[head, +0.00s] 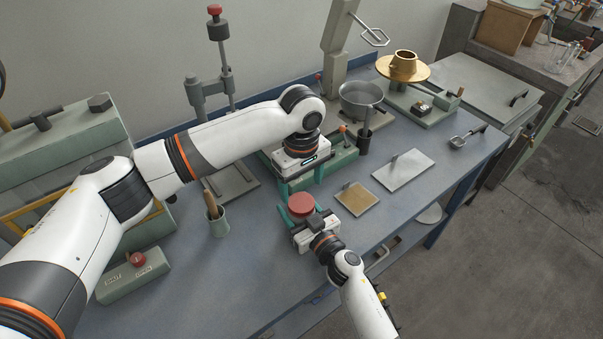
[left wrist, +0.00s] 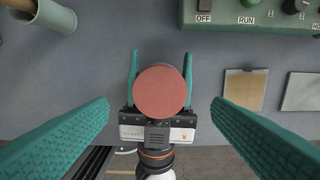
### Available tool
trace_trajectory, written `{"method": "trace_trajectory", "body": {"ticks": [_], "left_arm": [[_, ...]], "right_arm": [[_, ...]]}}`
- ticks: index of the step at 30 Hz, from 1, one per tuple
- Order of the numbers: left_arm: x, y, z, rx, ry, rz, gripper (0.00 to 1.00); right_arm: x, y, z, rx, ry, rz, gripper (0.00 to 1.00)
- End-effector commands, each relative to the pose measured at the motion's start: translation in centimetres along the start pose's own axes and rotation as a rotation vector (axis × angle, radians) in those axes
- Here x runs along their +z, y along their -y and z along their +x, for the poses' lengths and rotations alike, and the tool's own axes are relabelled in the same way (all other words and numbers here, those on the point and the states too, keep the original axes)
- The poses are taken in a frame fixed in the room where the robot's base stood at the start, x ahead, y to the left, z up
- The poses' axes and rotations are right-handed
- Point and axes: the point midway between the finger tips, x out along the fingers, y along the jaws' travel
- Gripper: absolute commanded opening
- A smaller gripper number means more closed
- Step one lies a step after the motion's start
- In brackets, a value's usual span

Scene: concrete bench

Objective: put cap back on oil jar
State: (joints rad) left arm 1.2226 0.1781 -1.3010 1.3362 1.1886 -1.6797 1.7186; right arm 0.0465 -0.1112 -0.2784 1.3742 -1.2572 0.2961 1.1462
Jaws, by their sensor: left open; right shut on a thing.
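A round red cap (head: 301,204) shows between the fingers of my right gripper (head: 306,216). In the left wrist view the cap (left wrist: 161,91) is a flat disc seen from above, overlapping the inner edges of the right gripper's teal fingers (left wrist: 161,65). The right gripper is shut on what lies beneath the disc, apparently the oil jar. The jar body is hidden, and I cannot tell how the cap sits on it. My left gripper (head: 301,184) is open above the cap, its fingers (left wrist: 160,105) spread wide on either side without touching it.
A green control box (head: 340,164) stands just behind the grippers. A tan square plate (head: 357,198) and a pale plate (head: 403,171) lie to the right. The bench (head: 250,285) front left of the right gripper is clear.

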Motion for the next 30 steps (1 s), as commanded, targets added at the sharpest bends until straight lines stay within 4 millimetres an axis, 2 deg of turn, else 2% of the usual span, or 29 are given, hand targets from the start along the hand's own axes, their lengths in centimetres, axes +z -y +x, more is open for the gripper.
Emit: {"method": "trace_trajectory", "body": {"ticks": [3,9,21,23,30], "left_arm": [[0.0,-0.1,2.1,0.003,-0.001,-0.001,0.73],[0.0,0.0,4.4,0.002,0.000,-0.001,0.73],[0.0,0.0,5.1,0.000,0.000,0.000,0.73],[0.0,0.0,5.1,0.000,0.000,0.000,0.65],[0.0,0.0,5.0,0.000,0.000,0.000,0.27]], "right_arm": [[0.0,0.0,0.0,0.000,0.000,0.000,0.00],[0.0,0.0,0.0,0.000,0.000,0.000,0.00],[0.0,0.0,0.0,0.000,0.000,0.000,0.00],[0.0,0.0,0.0,0.000,0.000,0.000,0.00],[0.0,0.0,0.0,0.000,0.000,0.000,0.00]]}}
